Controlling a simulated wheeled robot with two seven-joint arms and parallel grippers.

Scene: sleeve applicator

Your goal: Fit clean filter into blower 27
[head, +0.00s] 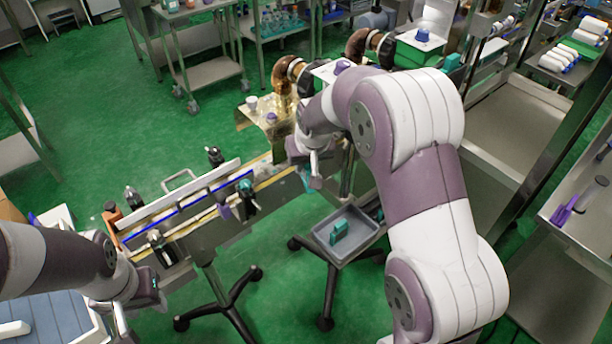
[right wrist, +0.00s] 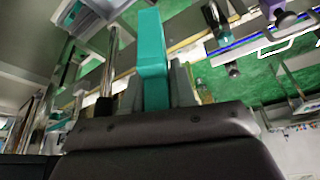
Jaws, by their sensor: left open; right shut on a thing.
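My right gripper (head: 317,172) hangs over the right end of the conveyor. In the right wrist view it is shut on an upright teal block (right wrist: 152,58), which looks like a filter. Another teal piece (head: 339,231) lies in a grey tray (head: 347,254) below and right of this gripper. Two blower-like units with copper-brown elbow pipes (head: 283,72) (head: 357,43) stand behind my right arm, which partly hides the nearer one. No number is readable on either. My left gripper (head: 122,318) is open and empty at lower left.
The conveyor (head: 215,198) runs diagonally from lower left to the nearer unit, with bottles and clamps along it. A steel trolley (head: 210,72) stands at the back. Steel shelves (head: 484,118) with white rolls are at right. Green floor is open at left.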

